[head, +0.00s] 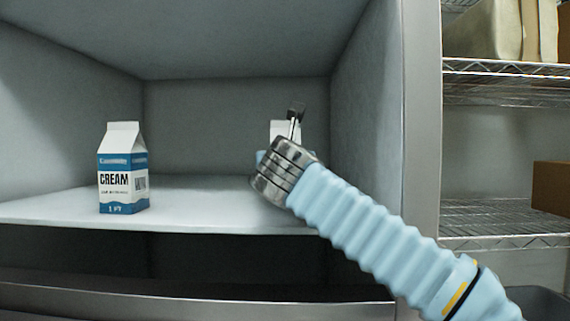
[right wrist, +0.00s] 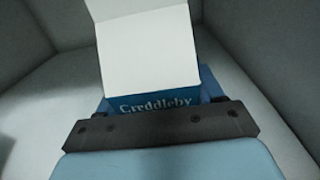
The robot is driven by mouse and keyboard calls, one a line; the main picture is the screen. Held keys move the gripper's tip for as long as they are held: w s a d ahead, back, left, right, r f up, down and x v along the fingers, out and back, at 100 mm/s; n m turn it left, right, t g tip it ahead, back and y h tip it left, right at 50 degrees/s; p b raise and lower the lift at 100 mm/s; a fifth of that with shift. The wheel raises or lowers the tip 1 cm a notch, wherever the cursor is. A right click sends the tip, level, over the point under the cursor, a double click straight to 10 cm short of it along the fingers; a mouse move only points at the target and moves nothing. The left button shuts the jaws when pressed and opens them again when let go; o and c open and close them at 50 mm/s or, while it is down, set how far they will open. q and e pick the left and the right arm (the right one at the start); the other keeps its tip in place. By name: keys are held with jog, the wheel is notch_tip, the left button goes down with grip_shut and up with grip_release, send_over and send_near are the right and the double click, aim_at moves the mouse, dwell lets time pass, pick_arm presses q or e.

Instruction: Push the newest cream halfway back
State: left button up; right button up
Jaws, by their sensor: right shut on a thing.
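One cream carton (head: 123,172), white and blue with a gabled top, stands upright on the left of the shelf (head: 205,212) near its front. A second carton (head: 280,130) stands at the right side of the shelf, mostly hidden behind my right gripper (head: 293,122). In the right wrist view, this carton's white top and blue "Creddleby" band (right wrist: 152,103) show just beyond my dark gripper edge (right wrist: 165,130). My right gripper is shut on this carton, though its fingers are largely hidden. My left gripper is not in view.
The cabinet's right wall (head: 365,110) stands close beside my right arm. The shelf between the two cartons is clear. Wire racks (head: 500,78) with boxes stand outside the cabinet at right.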

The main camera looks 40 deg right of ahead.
jog(key=shift+p+x, duration=0.3)
jog(key=shift+x, duration=1.95)
jog(key=shift+d, duration=0.1)
jog(key=shift+f, duration=0.3)
jog(key=o, duration=1.5)
jog(key=shift+o, duration=0.2)
jog(key=shift+s+f, duration=0.1)
jog(key=shift+s, duration=0.05)
